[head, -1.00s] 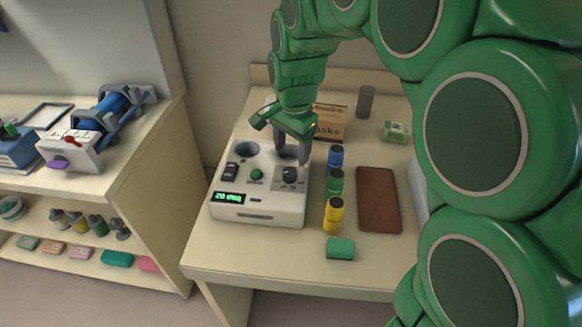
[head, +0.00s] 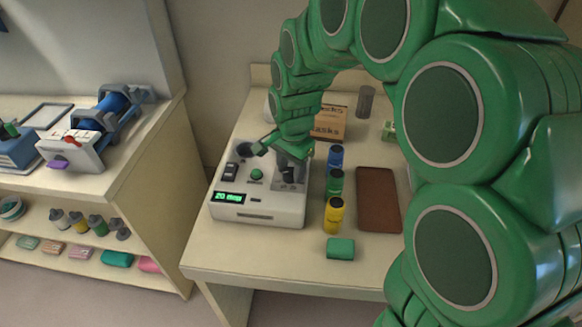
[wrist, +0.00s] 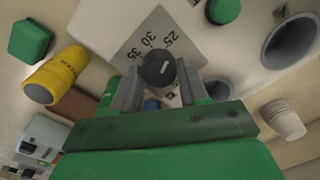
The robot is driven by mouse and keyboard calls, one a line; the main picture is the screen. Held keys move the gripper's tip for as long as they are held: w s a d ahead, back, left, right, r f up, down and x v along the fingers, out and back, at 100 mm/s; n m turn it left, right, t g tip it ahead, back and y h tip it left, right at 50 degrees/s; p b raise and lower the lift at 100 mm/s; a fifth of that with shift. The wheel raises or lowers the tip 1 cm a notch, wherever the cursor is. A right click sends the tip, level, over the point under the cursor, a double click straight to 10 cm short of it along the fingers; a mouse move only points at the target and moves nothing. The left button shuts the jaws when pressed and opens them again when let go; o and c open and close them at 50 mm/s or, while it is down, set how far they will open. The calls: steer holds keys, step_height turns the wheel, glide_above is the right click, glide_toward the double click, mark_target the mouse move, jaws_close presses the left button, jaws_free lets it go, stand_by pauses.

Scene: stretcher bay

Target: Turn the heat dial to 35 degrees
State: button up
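The heat dial (wrist: 158,70) is a round black knob with a short white mark, on a grey scale plate (wrist: 136,42) printed 25, 30 and 35. It sits on a white box-shaped warmer (head: 256,208) with a green-lit display (head: 229,197) that seems to read 20 and some blurred letters. My gripper (wrist: 160,88) is open, with one finger on each side of the dial. I cannot tell whether the fingers touch it. In the head view my gripper (head: 290,180) is low over the warmer's right side and partly hides the dial.
Blue, green and yellow bottles (head: 333,216) stand close to the warmer's right side. A box (head: 330,122) stands behind. The table front is clear.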

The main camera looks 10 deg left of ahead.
steer(key=c, duration=0.6)
steer(key=shift+n, duration=0.4)
steer(key=n, duration=0.3)
steer(key=shift+n, duration=0.4)
steer(key=n, duration=0.4)
steer(key=shift+a+n+g, duration=0.15)
steer(key=shift+n+g, duration=0.15)
steer(key=n, duration=0.4)
steer(key=shift+a+n, duration=0.1)
steer(key=shift+n, duration=2.1)
